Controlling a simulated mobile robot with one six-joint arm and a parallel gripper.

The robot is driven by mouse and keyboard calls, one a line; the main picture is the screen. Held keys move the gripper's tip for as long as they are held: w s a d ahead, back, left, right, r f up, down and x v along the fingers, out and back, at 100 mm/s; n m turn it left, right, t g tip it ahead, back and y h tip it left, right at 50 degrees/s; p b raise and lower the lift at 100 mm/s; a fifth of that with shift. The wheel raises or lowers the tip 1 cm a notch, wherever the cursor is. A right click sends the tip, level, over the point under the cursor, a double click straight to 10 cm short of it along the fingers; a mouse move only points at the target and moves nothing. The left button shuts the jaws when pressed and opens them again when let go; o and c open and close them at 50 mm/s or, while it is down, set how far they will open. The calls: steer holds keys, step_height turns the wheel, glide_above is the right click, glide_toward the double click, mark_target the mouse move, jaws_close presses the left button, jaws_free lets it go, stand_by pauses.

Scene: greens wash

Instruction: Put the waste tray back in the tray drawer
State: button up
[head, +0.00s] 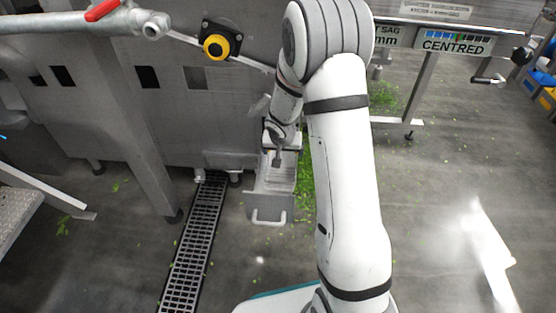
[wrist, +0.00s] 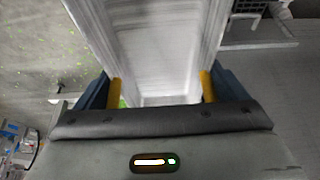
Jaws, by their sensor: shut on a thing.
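My gripper (wrist: 160,90) is shut on the waste tray (wrist: 160,45), a pale grey trough whose walls run up the wrist view between the yellow finger pads. In the head view my gripper (head: 277,158) points down over the tray drawer (head: 268,206), which stands pulled out from the machine with its handle facing the front. The tray (head: 278,175) shows there as a light strip at the drawer, partly hidden by my gripper. I cannot tell whether it rests on the drawer floor or is held just above it.
A steel machine (head: 100,110) with a yellow-black button (head: 216,46) stands behind and left. A floor grating (head: 195,245) runs left of the drawer. Green leaf scraps (head: 306,180) lie right of it. The floor in front of the drawer is mostly clear.

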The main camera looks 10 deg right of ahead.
steer(key=shift+w+a, duration=0.15)
steer(key=shift+a, duration=0.35)
steer(key=shift+w+a, duration=0.15)
steer(key=shift+a, duration=0.35)
steer(key=shift+f+b, duration=1.25)
steer(key=shift+f, duration=0.45)
steer(key=shift+f, duration=0.25)
steer(key=o, duration=0.9)
steer(key=shift+r, duration=0.1)
steer(key=s+d+r+g+p, duration=0.1)
steer(key=s+r+p, duration=0.2)
steer(key=s+r, duration=0.55)
steer(key=s+r+p, duration=0.2)
steer(key=s+r, duration=0.3)
steer(key=r, duration=0.6)
steer(key=s+r+n+g, duration=0.1)
steer(key=s+r, duration=0.2)
steer(key=s, duration=0.5)
steer(key=s+r+n+g+y, duration=0.1)
steer(key=s+r+n, duration=0.1)
steer(key=s, duration=0.6)
steer(key=shift+a+r+n, duration=0.3)
steer(key=shift+a+r, duration=0.1)
steer(key=shift+r, duration=0.15)
